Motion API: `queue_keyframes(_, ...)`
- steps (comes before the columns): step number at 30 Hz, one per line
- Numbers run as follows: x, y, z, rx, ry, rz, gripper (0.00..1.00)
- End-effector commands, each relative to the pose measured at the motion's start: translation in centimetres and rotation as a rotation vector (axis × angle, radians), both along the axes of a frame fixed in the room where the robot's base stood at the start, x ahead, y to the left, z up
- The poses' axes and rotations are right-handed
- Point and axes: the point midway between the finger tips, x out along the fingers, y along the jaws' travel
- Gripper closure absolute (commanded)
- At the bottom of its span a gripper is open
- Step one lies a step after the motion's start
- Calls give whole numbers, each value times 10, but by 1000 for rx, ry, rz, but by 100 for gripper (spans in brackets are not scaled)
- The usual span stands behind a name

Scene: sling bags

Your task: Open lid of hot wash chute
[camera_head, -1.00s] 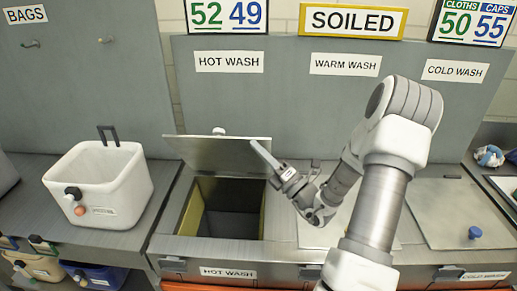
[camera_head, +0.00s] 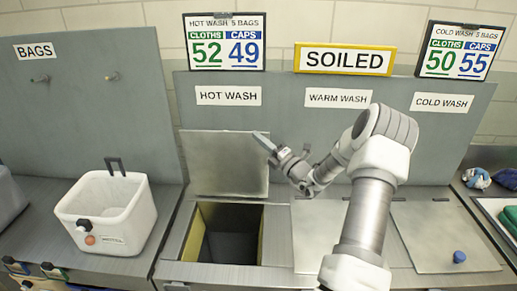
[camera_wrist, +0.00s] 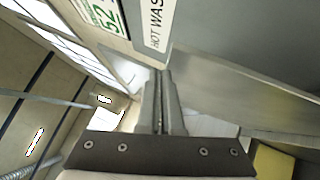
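The hot wash lid (camera_head: 222,165) is a grey metal panel, swung up to nearly upright in front of the back panel. Below it the hot wash chute (camera_head: 228,247) is an open square hole with yellow inner sides. My gripper (camera_head: 264,141) is at the upper right edge of the lid, overlapping it in the head view; I cannot tell if they touch. In the wrist view its two fingers (camera_wrist: 160,90) are together with nothing visible between them. The lid's knob is hidden.
The warm wash lid (camera_head: 315,225) lies flat behind my arm, and the cold wash lid (camera_head: 440,225) with its blue knob lies flat at right. A white bin (camera_head: 107,215) stands on the counter at left. Cloths (camera_head: 478,178) lie far right.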

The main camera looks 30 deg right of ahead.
Motion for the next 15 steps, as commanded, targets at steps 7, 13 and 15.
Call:
queue_keyframes(7,27,-17,6,-1,-5,0,100)
queue_keyframes(13,36,-23,7,0,-4,1,100)
queue_keyframes(15,37,-24,7,0,-3,1,100)
